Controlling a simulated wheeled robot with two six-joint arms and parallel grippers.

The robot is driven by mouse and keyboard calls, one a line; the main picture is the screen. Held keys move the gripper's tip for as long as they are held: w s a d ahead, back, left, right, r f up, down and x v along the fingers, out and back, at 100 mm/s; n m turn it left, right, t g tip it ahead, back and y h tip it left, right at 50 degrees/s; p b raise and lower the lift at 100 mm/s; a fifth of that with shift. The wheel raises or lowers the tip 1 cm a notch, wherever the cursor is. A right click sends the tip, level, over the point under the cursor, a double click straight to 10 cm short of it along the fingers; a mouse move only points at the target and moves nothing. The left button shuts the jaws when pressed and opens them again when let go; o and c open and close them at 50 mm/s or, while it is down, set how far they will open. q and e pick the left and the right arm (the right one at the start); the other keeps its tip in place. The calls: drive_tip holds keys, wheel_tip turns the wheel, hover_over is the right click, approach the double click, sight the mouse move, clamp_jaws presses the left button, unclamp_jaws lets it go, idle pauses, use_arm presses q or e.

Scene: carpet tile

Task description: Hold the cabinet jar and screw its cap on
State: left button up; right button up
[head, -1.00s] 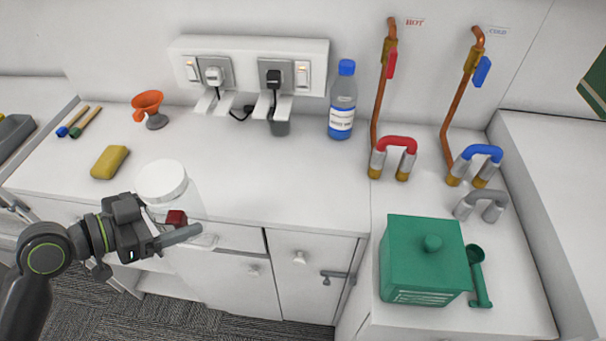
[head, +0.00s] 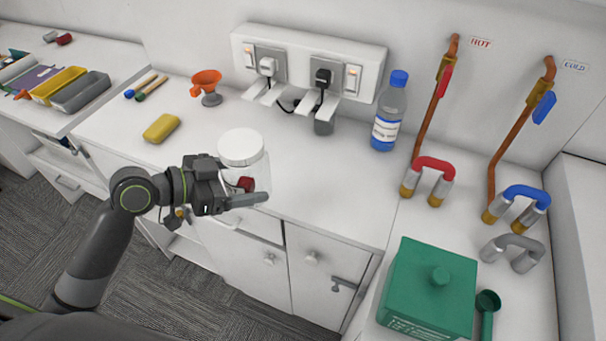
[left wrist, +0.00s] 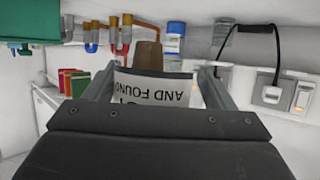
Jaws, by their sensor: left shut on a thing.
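My left gripper (head: 250,199) is shut on a clear jar (head: 263,174) and holds it up in front of the counter's front edge. A white round cap (head: 241,147) is at the jar's top; I cannot tell how tightly it sits. A small dark red thing (head: 246,184) shows through the jar's wall. In the left wrist view, the jar's white label (left wrist: 155,93) shows upside-down words between the two fingers. My right gripper is not in view.
A green box (head: 430,290) and pipe pieces stand at right. Trays (head: 80,90) are at far left. The counter's middle is clear.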

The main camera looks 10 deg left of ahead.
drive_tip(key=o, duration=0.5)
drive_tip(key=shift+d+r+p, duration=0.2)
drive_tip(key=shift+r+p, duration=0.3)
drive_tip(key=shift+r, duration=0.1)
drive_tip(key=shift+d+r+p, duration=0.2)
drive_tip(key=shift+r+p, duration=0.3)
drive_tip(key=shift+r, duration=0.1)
use_arm(q)
drive_tip(key=w+d+n+t+y, duration=0.1)
drive_tip(key=w+d+n, duration=0.1)
drive_tip(key=w+d, duration=0.2)
drive_tip(key=w+d+n+t+y+p, duration=0.1)
drive_tip(key=w+d+n+t+y, duration=0.1)
drive_tip(key=w, duration=0.8)
drive_tip(key=shift+d+y, duration=0.3)
drive_tip(key=shift+d, duration=0.6)
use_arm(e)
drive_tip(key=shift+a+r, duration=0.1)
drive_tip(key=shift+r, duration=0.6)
use_arm(q)
drive_tip(key=shift+w, duration=0.1)
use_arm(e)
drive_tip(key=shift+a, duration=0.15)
